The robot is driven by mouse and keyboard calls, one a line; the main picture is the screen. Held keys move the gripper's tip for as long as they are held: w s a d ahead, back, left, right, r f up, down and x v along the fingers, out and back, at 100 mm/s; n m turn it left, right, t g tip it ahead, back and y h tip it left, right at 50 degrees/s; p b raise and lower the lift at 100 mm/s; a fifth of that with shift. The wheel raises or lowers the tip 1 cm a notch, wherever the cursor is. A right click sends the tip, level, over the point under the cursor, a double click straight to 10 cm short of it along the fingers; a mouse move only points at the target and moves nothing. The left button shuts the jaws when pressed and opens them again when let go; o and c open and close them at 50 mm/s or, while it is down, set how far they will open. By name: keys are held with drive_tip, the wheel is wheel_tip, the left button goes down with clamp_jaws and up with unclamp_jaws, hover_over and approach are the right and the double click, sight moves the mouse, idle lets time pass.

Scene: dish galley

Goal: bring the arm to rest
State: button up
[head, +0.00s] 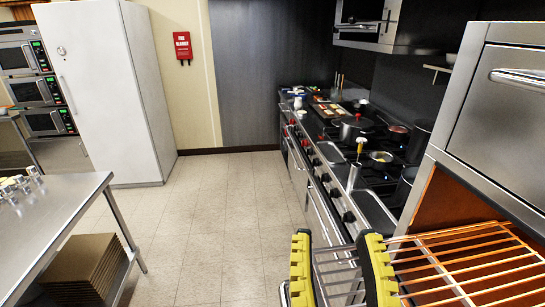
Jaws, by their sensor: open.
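My gripper (337,238) shows at the bottom edge of the head view, right of the middle. Its two yellow-and-black ridged fingers point up and stand well apart, so it is open. I see nothing held between the fingers; metal bars show behind the gap. The rest of my arm is out of view below the frame.
An open oven with a wire rack (470,265) stands close on the right. A stove line with pots (352,128) runs behind it. A steel table (60,215) is at left, a white fridge (95,90) behind. The tiled floor (215,225) between is clear.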

wheel_tip(320, 180, up, 25)
drive_tip(key=p, duration=2.4)
drive_tip(key=shift+s+f, duration=0.15)
drive_tip(key=shift+s, duration=0.1)
